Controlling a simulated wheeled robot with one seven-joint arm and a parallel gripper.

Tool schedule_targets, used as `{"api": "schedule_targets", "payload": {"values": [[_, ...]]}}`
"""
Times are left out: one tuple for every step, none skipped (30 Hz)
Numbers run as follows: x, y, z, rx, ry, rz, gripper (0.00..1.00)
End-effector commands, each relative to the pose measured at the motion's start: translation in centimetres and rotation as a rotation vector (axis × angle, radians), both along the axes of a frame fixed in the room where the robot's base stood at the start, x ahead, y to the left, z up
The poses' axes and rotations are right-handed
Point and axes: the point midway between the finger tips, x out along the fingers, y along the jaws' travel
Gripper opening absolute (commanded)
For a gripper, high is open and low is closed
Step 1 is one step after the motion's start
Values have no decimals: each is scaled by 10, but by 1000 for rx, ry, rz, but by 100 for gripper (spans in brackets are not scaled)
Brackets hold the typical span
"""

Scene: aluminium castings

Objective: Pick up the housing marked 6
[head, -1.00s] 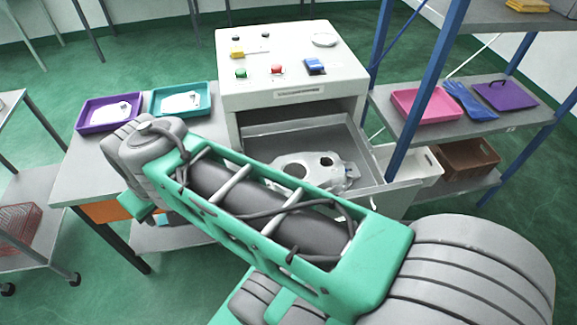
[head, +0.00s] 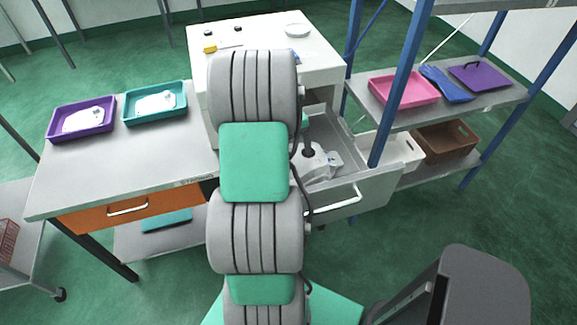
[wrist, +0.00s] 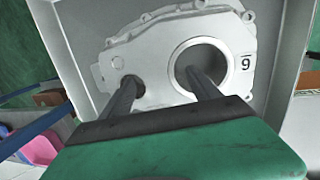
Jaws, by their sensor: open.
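The housing (wrist: 150,60) is a pale grey casting with a large round bore, a small hole and bolt lugs along its edge. Its mark (wrist: 247,62) reads as an underlined 6 seen upside down, right of the bore. It lies in the open grey drawer (head: 372,188) of the white cabinet; part of the housing shows in the head view (head: 316,166), the rest behind my arm. My gripper (wrist: 162,78) is open over it, one fingertip at the small hole and the other at the large bore. I cannot tell how deep they reach.
Purple (head: 62,133) and teal (head: 135,116) trays with castings stand on the left bench. A blue-posted shelf on the right carries a pink tray (head: 404,101); white and brown (head: 460,152) bins sit below. The drawer walls surround the housing.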

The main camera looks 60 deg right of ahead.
Motion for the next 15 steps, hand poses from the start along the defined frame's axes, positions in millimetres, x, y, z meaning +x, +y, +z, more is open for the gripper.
{"api": "schedule_targets", "payload": {"values": [[-2,0,-6,1,1,-2,72],[-3,0,-10,1,1,-2,72],[-3,-1,-14,0,1,-2,72],[-3,-1,-15,-2,0,-1,72],[-3,-1,-16,-2,-1,-1,72],[-3,-1,-17,-2,-1,-1,72],[-3,-1,-17,-3,-2,0,72],[-3,-1,-17,-3,-2,0,72],[-3,-1,-17,-3,-2,0,72],[-3,-1,-17,-3,-2,0,72],[-3,-1,-17,-3,-2,0,69],[-2,-1,-17,-3,-2,0,66],[-2,-1,-17,-2,-1,-1,64],[-2,-1,-16,-2,-1,-1,61],[-2,-1,-17,-2,-1,-1,58]]}}
